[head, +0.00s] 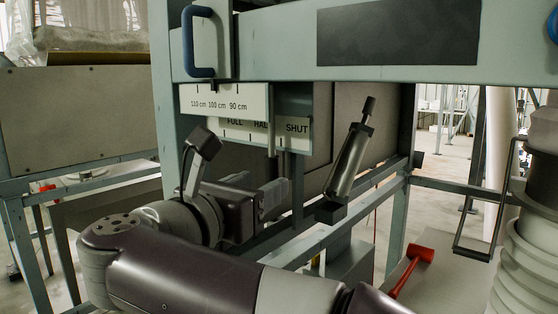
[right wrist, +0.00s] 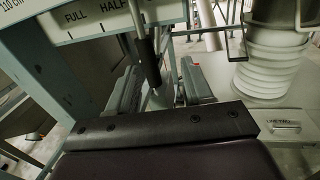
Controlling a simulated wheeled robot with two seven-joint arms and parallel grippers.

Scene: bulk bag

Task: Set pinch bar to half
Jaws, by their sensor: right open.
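The pinch bar shows in the head view as a thin grey rod (head: 271,142) hanging in front of the lower label plate, over the end of the word HALF and left of SHUT. In the right wrist view its dark grip (right wrist: 149,62) hangs just right of HALF. The label plate (right wrist: 92,24) reads FULL and HALF there. My right gripper (head: 277,192) is just below the plate in the head view. Its two fingers (right wrist: 160,88) are open, with the grip's lower end in the gap between them; I see no clear contact. My left gripper is not in view.
An upper plate (head: 222,100) carries centimetre marks. A blue handle (head: 198,42) is on the frame at upper left. A tilted grey cylinder (head: 348,165) stands right of my gripper. A red mallet (head: 410,271) and a pale ribbed column (head: 530,220) are at right.

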